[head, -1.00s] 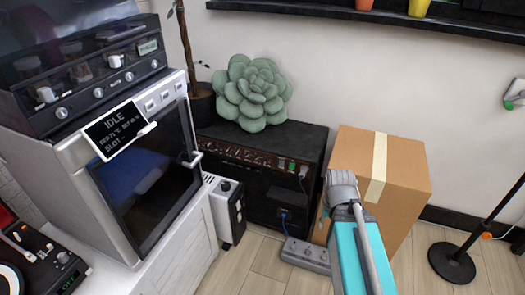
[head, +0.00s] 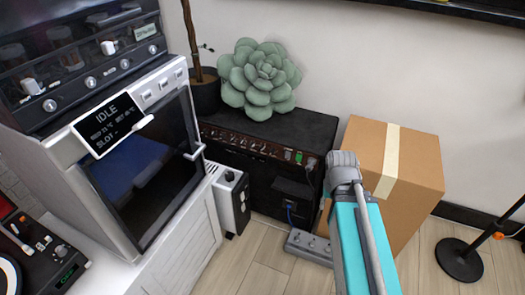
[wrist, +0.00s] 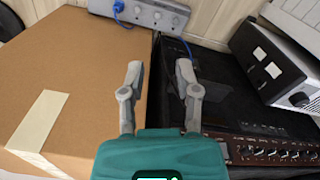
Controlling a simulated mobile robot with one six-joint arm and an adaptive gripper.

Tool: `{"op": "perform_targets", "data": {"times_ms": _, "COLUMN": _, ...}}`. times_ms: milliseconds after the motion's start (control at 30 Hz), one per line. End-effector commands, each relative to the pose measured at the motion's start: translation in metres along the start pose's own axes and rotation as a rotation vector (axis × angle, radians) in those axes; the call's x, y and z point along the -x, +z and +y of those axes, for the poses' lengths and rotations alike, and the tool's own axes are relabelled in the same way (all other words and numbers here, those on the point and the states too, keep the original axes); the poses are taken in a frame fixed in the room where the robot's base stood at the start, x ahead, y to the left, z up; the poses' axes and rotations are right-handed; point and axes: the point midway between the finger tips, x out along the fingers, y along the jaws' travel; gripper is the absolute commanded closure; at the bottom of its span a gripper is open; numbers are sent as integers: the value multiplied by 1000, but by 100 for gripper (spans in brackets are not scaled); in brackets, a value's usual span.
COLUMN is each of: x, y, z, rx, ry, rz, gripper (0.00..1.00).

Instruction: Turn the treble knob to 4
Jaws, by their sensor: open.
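A black amplifier (head: 318,127) with a brown panel carrying a row of knobs (head: 248,146) stands on the floor against the wall. In the head view the knobs are small and their labels cannot be read, so I cannot tell which is treble or where it points. In the wrist view the knob row (wrist: 275,153) is at the lower right. My gripper (wrist: 159,72) is open and empty, with its fingers over the gap between the cardboard box and the amplifier, left of the knobs.
A cardboard box (head: 415,180) stands right of the amplifier, and a green succulent cushion (head: 259,78) sits on top of it. A white heater-like unit (head: 230,200) is at its left. A power strip (head: 310,247) lies on the floor in front. A stand base (head: 459,260) is at the right.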

Motion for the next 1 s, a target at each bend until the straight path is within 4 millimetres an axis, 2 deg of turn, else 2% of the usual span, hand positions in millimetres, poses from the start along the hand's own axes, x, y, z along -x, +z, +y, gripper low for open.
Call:
{"op": "perform_targets", "data": {"times_ms": 167, "x": -8, "y": -5, "z": -2, "rx": -30, "ry": 40, "rz": 18, "gripper": 58}}
{"op": "perform_targets", "data": {"times_ms": 267, "x": -16, "y": -12, "z": -11, "rx": -66, "ry": 93, "rz": 46, "gripper": 58}}
{"op": "perform_targets", "data": {"times_ms": 567, "x": -45, "y": -52, "z": -28, "rx": -284, "ry": 332, "rz": 286, "gripper": 58}}
{"op": "perform_targets", "data": {"times_ms": 767, "x": -52, "y": -84, "z": -56, "rx": -426, "ry": 434, "rz": 564, "gripper": 58}}
{"op": "perform_targets", "data": {"times_ms": 1000, "x": -47, "y": -116, "z": -111, "rx": -535, "ry": 417, "rz": 946, "gripper": 58}}
